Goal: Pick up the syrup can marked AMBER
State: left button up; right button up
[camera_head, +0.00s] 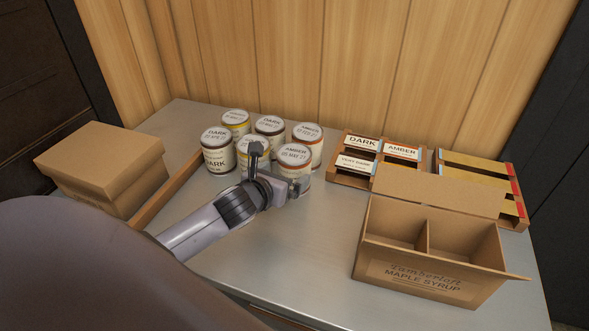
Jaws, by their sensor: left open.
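Several syrup cans stand upright in a cluster on the metal table. One can marked AMBER (292,154) is at the front right of the cluster. Another can marked AMBER (307,132) stands just behind it. Cans marked DARK stand at the front left (216,160) and back middle (269,125). My left gripper (277,171) is open, over the front of the cluster. It hides much of the front AMBER can and part of a middle can (244,147); I cannot tell whether it touches them. My right gripper is not in view.
An open two-compartment carton (425,283) marked maple syrup stands front right. Behind it are a rack with grade cards (376,160) and another rack (520,210). A closed cardboard box (100,170) and a wooden strip (167,191) are at left. The table between cluster and carton is clear.

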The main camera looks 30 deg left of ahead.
pick_arm(q)
jog(key=shift+x, duration=2)
jog(key=shift+d, duration=0.1)
jog(key=c, duration=1.2)
jog(key=shift+w+r, duration=0.1)
jog(key=shift+r, duration=0.1)
jog(key=shift+c, duration=1.3)
jog(key=shift+r, duration=0.1)
